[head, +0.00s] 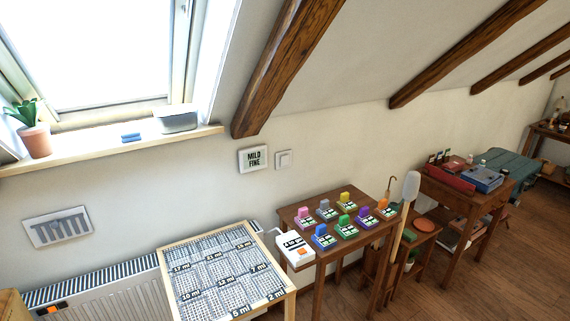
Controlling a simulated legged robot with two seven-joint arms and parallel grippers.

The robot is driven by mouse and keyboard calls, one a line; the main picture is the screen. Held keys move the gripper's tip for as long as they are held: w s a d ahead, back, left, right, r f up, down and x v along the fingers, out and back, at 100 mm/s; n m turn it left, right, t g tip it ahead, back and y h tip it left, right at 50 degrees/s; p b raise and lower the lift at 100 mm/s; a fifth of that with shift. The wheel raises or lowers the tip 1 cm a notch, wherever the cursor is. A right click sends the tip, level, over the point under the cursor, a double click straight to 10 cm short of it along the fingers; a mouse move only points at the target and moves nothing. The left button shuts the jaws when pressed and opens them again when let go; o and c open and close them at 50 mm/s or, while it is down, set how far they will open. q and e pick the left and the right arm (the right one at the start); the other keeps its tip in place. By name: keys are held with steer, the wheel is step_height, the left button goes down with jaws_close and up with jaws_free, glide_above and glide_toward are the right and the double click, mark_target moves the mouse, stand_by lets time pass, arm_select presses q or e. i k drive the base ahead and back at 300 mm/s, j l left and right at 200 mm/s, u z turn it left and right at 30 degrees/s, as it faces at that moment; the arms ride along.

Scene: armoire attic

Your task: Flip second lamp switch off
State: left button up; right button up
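A white wall switch (284,160) is on the wall right of the "MILD FINE" sign. Whether it is on or off is too small to tell. Several small coloured pieces on labelled bases, among them a blue one (321,236) and a purple one (364,217), stand in two rows on a brown wooden table (330,251). I cannot tell whether any of these is a lamp switch. Neither of my grippers is in view.
A board with numbered grids (215,274) stands before the radiator (115,293). A white box (295,249) sits at the table's left end. A pale-headed paddle (410,190) stands upright right of the table. A desk (455,195) stands farther right. Floor (500,285) is clear at lower right.

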mark_target(284, 159)
steer(key=i+l, duration=1.95)
steer(key=l+z, duration=0.05)
steer(key=l, duration=0.05)
